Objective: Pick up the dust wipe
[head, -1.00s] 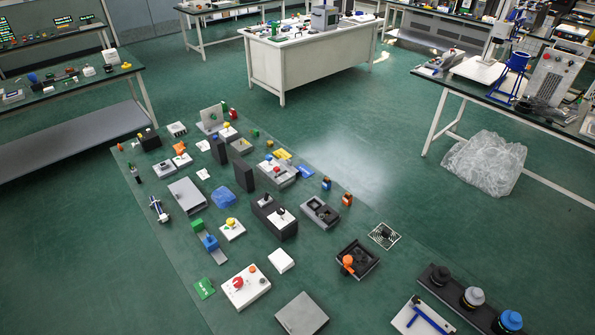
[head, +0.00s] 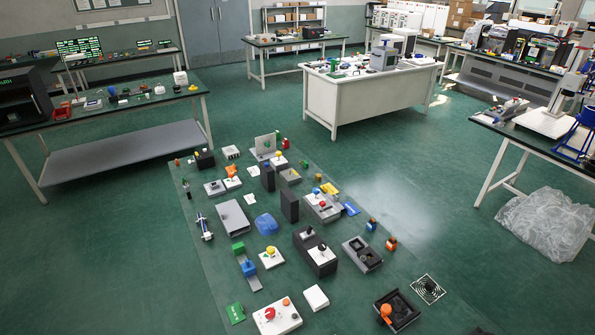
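A crumpled blue cloth-like piece (head: 266,225) lies flat on the floor among the small devices; it looks like the dust wipe, but I cannot be sure. It lies to the right of a grey panel box (head: 233,217) and above a white box with a yellow button (head: 271,257). A flat blue piece (head: 352,209) lies farther right. Neither of my grippers shows in the head view.
Many small devices cover a mat on the floor, including a dark upright block (head: 289,206) and a black tray (head: 397,311). A bench (head: 120,114) stands at the left, a white table (head: 371,97) at the back. Green floor at the lower left is clear.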

